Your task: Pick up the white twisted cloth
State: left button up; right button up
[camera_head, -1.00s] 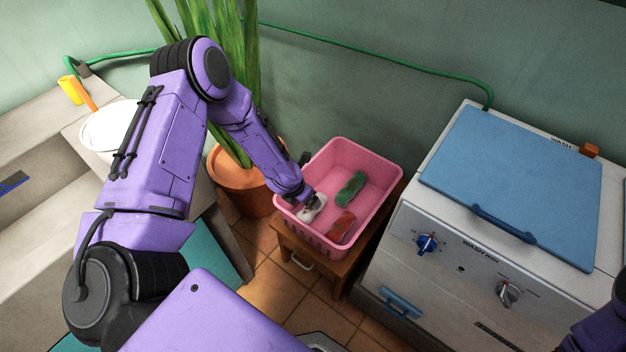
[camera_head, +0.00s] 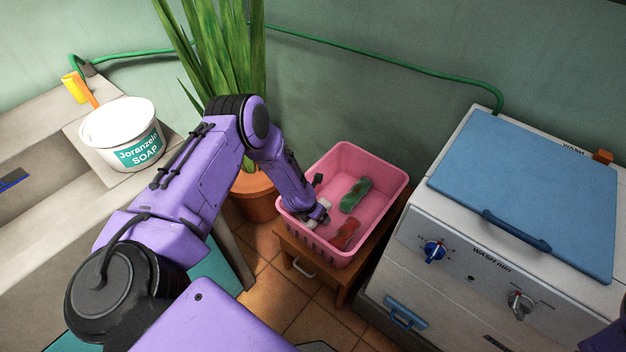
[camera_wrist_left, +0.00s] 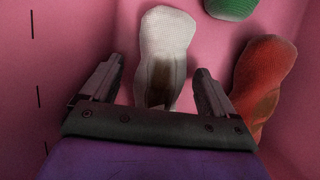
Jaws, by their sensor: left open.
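The white twisted cloth (camera_wrist_left: 166,45) lies on the floor of the pink basket, with a brownish stain toward its near end. In the head view only a bit of the white cloth (camera_head: 325,203) shows beside my gripper. My left gripper (camera_wrist_left: 158,80) is open inside the basket, with one finger on each side of the cloth's near end. I cannot tell whether the fingers touch it. In the head view the left gripper (camera_head: 320,217) partly hides the cloth. My right gripper is not in view.
The pink basket (camera_head: 385,172) stands on a small wooden stand (camera_head: 318,275). A green cloth (camera_head: 355,194) and a red cloth (camera_head: 346,234) lie in it, right of the white one. A potted plant (camera_head: 252,195) stands left, a washing machine (camera_head: 470,262) right, and a soap bucket (camera_head: 125,138) far left.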

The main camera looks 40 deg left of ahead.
pick_arm(q)
jog(key=shift+f+b, duration=0.3)
dwell(0.4)
jog(key=c, duration=1.2)
